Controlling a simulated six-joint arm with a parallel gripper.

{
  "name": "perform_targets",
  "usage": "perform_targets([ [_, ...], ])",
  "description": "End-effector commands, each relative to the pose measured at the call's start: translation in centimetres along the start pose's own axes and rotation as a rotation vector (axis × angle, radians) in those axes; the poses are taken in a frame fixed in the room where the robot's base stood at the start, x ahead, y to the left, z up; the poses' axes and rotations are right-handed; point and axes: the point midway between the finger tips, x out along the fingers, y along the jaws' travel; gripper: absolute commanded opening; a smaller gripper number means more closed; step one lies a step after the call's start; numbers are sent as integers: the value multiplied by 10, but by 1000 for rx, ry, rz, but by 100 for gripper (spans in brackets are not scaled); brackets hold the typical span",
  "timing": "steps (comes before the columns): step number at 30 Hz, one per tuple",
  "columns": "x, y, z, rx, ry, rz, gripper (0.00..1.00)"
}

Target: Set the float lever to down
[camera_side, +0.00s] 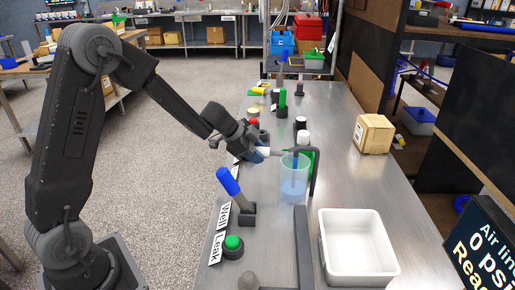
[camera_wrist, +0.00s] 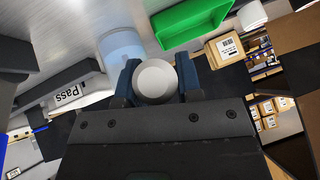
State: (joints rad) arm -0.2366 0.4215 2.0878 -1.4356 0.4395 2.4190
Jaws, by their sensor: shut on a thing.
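My gripper (camera_wrist: 154,82) is shut on a white round-ended piece (camera_wrist: 155,78), seen end-on between its blue fingertips. In the side view my gripper (camera_side: 262,153) is beside the clear cylinder of bluish liquid (camera_side: 294,186), at its upper left. The cylinder also shows in the wrist view (camera_wrist: 122,44), above the fingers. A blue-handled lever (camera_side: 229,182) on a dark base stands at the front left, tilted up and left, apart from my gripper. No label reading float is legible, so I cannot tell which part is the float lever.
A dark bent pipe (camera_side: 316,170) arches beside the cylinder. A white tray (camera_side: 323,256), a green button (camera_side: 233,242) and a cardboard box (camera_side: 373,134) stand around it.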

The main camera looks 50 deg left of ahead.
Motion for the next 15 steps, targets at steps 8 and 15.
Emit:
perform_targets([
  [8,10,4,7,-25,112,-14,0],
  [15,16,6,10,-38,185,-29,0],
])
